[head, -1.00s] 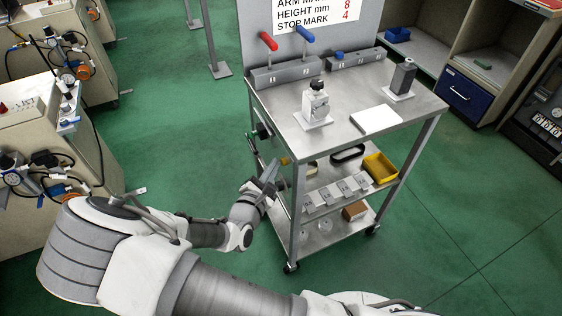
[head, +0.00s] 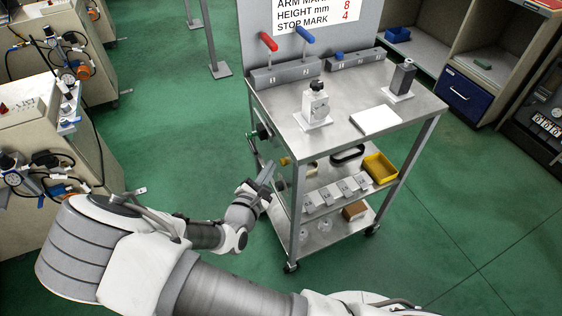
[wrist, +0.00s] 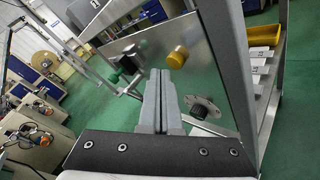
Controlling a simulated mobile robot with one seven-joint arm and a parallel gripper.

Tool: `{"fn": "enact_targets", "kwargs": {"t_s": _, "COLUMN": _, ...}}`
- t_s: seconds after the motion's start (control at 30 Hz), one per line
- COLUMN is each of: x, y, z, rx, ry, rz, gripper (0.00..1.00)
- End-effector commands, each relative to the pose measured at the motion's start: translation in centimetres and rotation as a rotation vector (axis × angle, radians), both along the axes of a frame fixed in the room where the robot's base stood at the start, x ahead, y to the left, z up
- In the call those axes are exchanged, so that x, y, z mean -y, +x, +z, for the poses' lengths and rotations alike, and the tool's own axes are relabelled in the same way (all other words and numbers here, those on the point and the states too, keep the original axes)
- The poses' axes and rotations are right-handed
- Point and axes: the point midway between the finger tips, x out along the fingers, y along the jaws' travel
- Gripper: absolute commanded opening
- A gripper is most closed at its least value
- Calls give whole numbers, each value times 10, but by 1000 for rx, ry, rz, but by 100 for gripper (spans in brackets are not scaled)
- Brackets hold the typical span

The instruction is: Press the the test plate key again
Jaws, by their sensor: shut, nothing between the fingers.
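A yellow round button (head: 285,160) sticks out from the left side panel of the steel cart. It also shows in the wrist view (wrist: 177,57), just right of and beyond the fingertips. No label shows that any part is the test plate key. My gripper (head: 269,172) is shut and empty beside that side panel, below the yellow button in the head view. In the wrist view its two fingers (wrist: 156,75) lie together and point at the panel. A gap to the button seems to remain, but its size is hard to tell.
The steel cart (head: 345,135) carries red (head: 268,41) and blue (head: 305,34) levers, and a yellow bin (head: 381,168).

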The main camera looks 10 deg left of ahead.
Motion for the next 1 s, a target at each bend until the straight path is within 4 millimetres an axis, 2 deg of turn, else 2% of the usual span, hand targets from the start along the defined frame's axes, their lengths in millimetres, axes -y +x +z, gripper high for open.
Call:
{"fn": "enact_targets", "kwargs": {"t_s": 0.37, "x": -3, "y": -2, "z": 0, "rx": 1, "ry": 0, "rz": 1, "gripper": 0}}
{"fn": "enact_targets", "kwargs": {"t_s": 0.8, "x": -38, "y": -23, "z": 0, "rx": 1, "ry": 2, "rz": 2, "gripper": 0}}
{"fn": "enact_targets", "kwargs": {"t_s": 1.0, "x": -44, "y": -27, "z": 0, "rx": 0, "ry": -1, "rz": 0, "gripper": 0}}
